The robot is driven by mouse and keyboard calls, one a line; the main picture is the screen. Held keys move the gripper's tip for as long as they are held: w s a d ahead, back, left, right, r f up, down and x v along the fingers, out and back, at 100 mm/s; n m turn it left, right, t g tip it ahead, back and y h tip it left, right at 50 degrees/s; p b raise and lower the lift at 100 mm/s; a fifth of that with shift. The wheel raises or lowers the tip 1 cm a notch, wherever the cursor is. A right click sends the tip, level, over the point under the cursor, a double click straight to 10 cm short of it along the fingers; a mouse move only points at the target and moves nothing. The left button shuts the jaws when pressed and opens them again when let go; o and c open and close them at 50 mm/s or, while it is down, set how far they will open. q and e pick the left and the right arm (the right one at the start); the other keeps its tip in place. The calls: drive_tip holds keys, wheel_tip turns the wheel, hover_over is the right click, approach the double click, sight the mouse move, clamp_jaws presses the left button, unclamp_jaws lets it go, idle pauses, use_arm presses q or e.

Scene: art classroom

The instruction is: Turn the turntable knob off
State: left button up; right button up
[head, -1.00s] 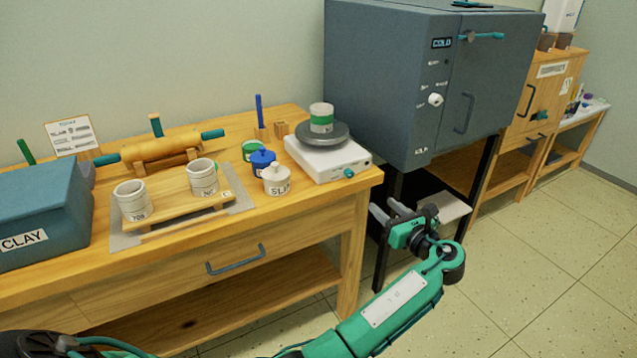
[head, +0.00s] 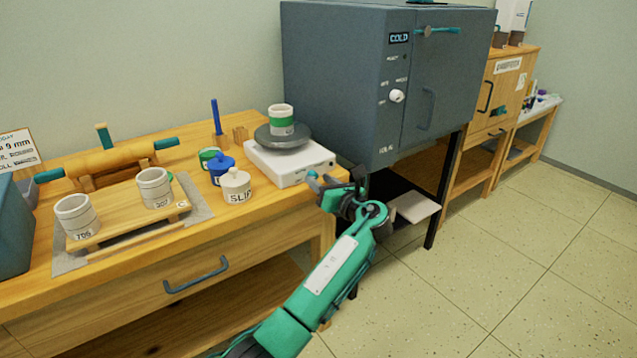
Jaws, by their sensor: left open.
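The turntable (head: 270,165) is a white box with a dark round wheel (head: 283,136) on top, standing at the right end of the wooden workbench. A white cup with a green band (head: 281,120) stands on the wheel. The small teal knob (head: 312,175) is on the box's front face, near its right end. My left gripper (head: 322,182) is open at the bench's front right corner, its fingers close to the knob. The fingers partly overlap the knob's area, so I cannot tell whether they touch it. My right gripper is out of view.
A grey kiln (head: 345,85) stands close to the right of the bench. On the bench, a slip jar (head: 236,187), a blue pot (head: 221,172) and a board with two cups (head: 130,213) are left of the turntable. Open floor lies at the right.

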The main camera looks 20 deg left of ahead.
use_arm(q)
drive_tip(key=shift+w+a, duration=0.45)
drive_tip(key=shift+a, duration=0.1)
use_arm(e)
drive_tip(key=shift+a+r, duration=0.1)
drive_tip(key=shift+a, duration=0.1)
use_arm(q)
clamp_jaws()
drive_tip(key=shift+r+n+p, duration=0.1)
drive_tip(key=shift+n+p, duration=0.95)
drive_tip(key=shift+n, duration=0.15)
drive_tip(key=shift+n+p, duration=0.3)
drive_tip(key=shift+n, duration=1.5)
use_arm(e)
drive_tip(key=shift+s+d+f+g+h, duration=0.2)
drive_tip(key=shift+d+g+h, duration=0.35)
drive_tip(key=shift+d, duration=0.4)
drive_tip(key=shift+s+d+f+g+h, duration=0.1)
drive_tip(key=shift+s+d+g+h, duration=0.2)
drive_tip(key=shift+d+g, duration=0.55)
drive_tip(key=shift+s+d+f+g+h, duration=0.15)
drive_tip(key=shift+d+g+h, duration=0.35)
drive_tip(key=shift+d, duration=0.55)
